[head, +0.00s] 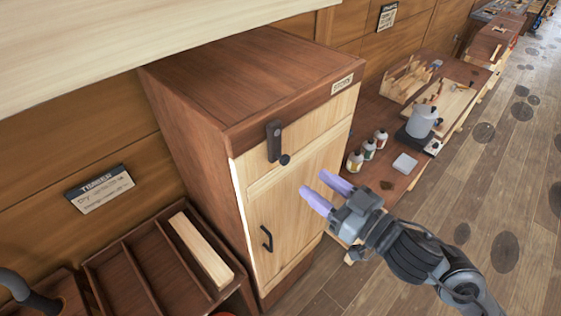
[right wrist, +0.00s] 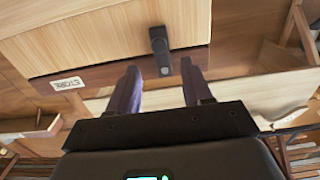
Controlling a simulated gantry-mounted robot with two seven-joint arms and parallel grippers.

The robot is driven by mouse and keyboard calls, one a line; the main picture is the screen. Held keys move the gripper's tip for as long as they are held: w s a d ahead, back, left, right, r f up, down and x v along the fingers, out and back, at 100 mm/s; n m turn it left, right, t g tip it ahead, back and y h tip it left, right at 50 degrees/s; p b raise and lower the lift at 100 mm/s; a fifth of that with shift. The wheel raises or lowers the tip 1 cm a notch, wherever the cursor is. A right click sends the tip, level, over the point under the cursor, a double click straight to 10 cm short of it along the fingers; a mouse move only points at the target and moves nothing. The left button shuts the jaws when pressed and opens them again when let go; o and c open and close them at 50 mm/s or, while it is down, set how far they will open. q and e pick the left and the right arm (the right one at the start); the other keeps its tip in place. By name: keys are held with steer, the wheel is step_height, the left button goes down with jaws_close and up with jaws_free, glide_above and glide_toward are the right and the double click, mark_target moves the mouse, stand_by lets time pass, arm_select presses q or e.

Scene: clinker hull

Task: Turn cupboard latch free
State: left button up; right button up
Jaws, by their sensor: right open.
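The wooden cupboard (head: 310,200) has a pale front and a darker reddish-brown top. A dark latch (head: 274,142) stands upright on its upper front, overlapping the dark top rail and the pale panel below. A small dark knob (head: 285,160) sits by its lower end. My right gripper (head: 325,188) is open and empty, in front of the cupboard, to the right of and below the latch, apart from it. In the right wrist view the latch (right wrist: 159,48) appears ahead of and between the spread fingers (right wrist: 160,88). My left gripper is not in view.
A black door handle (head: 267,238) is lower on the cupboard. A divided wooden bin (head: 140,270) with a pale wood block stands at left. A bench with several bottles, a grey pot (head: 421,122) and a tool rack is at right. The floor at lower right is clear.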

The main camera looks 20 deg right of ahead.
mark_target(287, 161)
steer(key=p+x, duration=0.1)
steer(key=x, duration=0.9)
steer(key=shift+w, duration=0.2)
jaws_close()
